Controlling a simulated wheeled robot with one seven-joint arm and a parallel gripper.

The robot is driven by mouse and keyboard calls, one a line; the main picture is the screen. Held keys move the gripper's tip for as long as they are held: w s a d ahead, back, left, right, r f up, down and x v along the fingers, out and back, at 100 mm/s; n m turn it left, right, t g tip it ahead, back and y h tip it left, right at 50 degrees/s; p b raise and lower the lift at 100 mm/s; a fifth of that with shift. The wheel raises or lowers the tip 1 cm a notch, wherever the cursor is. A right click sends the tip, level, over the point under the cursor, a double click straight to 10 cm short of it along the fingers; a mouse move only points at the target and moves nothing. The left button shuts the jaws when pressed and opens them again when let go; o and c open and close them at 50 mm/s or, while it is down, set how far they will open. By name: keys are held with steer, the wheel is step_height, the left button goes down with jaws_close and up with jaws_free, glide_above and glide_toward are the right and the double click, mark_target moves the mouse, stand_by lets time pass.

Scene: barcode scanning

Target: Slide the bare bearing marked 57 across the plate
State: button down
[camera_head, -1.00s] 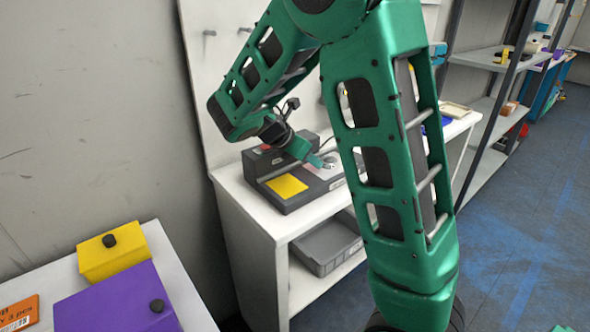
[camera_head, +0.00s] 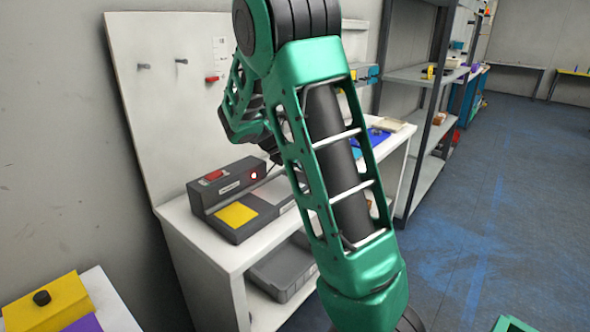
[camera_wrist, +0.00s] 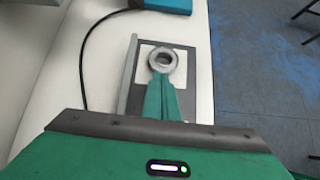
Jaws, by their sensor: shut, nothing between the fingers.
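A grey metal ring, the bare bearing (camera_wrist: 154,61), lies on a pale plate (camera_wrist: 145,51) set in a dark device in the wrist view. Any marking on it is too small to read. My gripper (camera_wrist: 162,78) is shut, with its green fingertips together at the near edge of the bearing and nothing between them. I cannot tell whether they touch the ring. In the head view my arm hides the gripper and the bearing. The dark scanner station (camera_head: 211,196) stands there on a white bench, with a yellow pad (camera_head: 236,215) on its left part and a red light lit.
A black cable (camera_wrist: 84,70) runs over the white bench (camera_wrist: 103,85) left of the device. A grey bin (camera_head: 283,273) sits on the shelf below. Shelving (camera_head: 425,77) stands to the right. A yellow box (camera_head: 45,303) is at lower left.

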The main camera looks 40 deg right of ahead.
steer(key=shift+a, duration=0.1)
steer(key=shift+a, duration=0.35)
steer(key=a, duration=0.2)
steer(key=shift+s+a+f, duration=0.1)
steer(key=shift+s+a, duration=0.1)
steer(key=shift+a, duration=0.2)
steer(key=v, duration=1)
steer(key=shift+s, duration=0.15)
